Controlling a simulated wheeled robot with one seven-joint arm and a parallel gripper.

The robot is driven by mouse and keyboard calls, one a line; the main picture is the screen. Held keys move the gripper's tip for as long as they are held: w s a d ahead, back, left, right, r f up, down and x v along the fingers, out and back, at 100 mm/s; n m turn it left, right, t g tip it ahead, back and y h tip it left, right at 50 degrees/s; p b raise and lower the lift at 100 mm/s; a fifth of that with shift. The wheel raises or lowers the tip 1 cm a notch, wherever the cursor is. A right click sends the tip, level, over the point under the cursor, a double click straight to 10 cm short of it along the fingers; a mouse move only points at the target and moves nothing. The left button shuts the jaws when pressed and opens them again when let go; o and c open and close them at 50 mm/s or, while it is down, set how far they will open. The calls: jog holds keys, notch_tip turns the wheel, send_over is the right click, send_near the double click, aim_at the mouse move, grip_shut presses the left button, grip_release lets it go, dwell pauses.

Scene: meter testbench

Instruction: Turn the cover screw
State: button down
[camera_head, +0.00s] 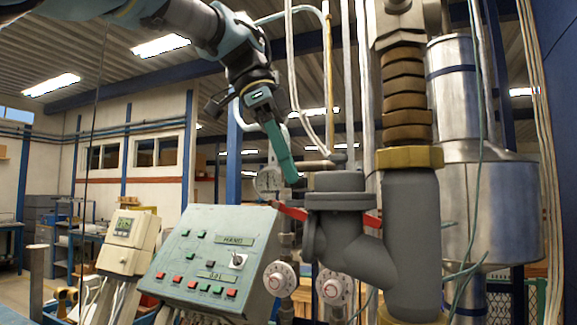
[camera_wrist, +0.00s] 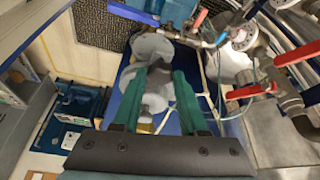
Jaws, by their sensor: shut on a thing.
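My gripper (camera_head: 292,182) comes down from the top with long green fingers, its tips beside the left edge of a grey valve body (camera_head: 338,190) with a round flanged top. In the wrist view my gripper (camera_wrist: 163,72) has its two green fingers on either side of a grey rounded part (camera_wrist: 158,88). It is shut on this part, which seems to be the cover screw. The screw's head cannot be made out clearly, and the contact is not visible in the head view.
A red lever (camera_head: 292,211) lies just below the fingertips. A pressure gauge (camera_head: 268,181) and a control panel (camera_head: 205,262) stand to the left. A thick grey pipe (camera_head: 411,235) with a brass collar (camera_head: 410,157) rises close on the right. Red handles (camera_wrist: 296,54) crowd the wrist view's right.

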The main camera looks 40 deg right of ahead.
dwell(0.3)
jog(key=n, duration=0.2)
jog(key=n+t+b, duration=0.1)
jog(key=n+h+b, duration=0.1)
jog(key=n, duration=0.1)
jog(key=shift+s+a+n+t, duration=0.15)
jog(key=shift+s+n+t, duration=0.15)
jog(key=shift+t, duration=0.1)
jog(key=shift+s+n+t, duration=0.15)
jog(key=shift+n+t, duration=0.4)
jog(key=shift+n, duration=0.75)
jog(key=shift+s+n+t, duration=0.1)
jog(key=shift+n+t, duration=0.45)
jog(key=shift+n, duration=0.75)
jog(key=shift+c, duration=2.2)
grip_release()
